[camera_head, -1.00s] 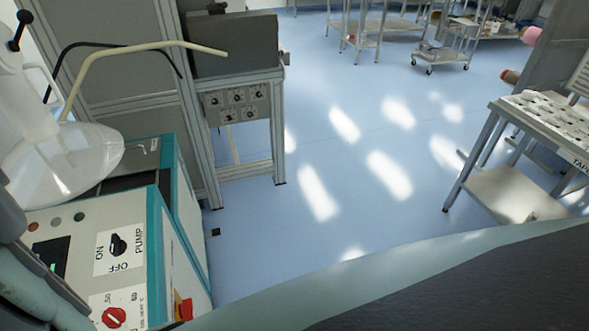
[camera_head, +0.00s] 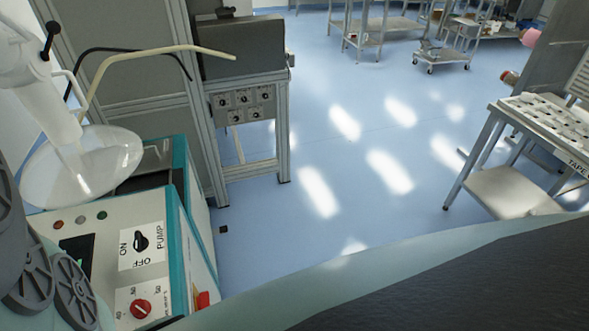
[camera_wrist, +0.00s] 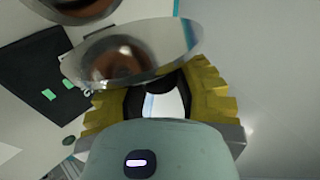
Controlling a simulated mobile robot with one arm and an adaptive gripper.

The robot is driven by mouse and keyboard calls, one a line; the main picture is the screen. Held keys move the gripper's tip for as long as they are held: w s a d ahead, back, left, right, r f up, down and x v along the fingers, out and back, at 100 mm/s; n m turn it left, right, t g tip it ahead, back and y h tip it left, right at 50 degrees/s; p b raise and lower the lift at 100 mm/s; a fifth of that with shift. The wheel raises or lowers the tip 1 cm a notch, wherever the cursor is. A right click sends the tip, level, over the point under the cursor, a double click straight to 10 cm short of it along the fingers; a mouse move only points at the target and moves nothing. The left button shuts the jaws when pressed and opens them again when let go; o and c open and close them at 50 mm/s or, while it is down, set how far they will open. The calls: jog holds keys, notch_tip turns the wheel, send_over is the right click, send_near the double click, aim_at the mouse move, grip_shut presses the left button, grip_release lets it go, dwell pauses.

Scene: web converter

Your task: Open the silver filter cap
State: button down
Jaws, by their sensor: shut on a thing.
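In the wrist view, a shiny silver disc, seemingly the silver filter cap (camera_wrist: 166,47), lies tilted across my fingertips, with a brownish reflection on its face. My gripper (camera_wrist: 160,92) has yellow-padded fingers on both sides of a dark gap with a bright strip in it. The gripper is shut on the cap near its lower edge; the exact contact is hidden. A second silver round part (camera_wrist: 85,10) is cut off by the top edge of the wrist view. The head view does not clearly show the cap or fingertips.
A teal-edged control panel (camera_head: 100,240) with a pump switch (camera_head: 140,240) and red knob (camera_head: 140,308) is at lower left. A metal frame bench (camera_head: 245,100) is beyond. Blue floor is open in the middle; a table (camera_head: 545,120) stands right.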

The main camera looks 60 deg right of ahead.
jog(key=w+d+m+g+y+b, duration=0.1)
jog(key=w+g+b, duration=0.1)
jog(key=b, duration=0.2)
jog(key=w+d+f+m+g+y+b, duration=0.1)
jog(key=w+d+y+b, duration=0.1)
jog(key=b, duration=0.2)
jog(key=shift+d+f+m+g+b, duration=0.2)
jog(key=shift+d+m+g+b, duration=0.1)
jog(key=shift+g, duration=0.1)
jog(key=shift+w, duration=0.15)
jog(key=c, duration=0.6)
grip_release()
jog(key=shift+a, duration=0.1)
jog(key=shift+c, duration=0.2)
jog(key=shift+r, duration=0.15)
jog(key=v, duration=1.2)
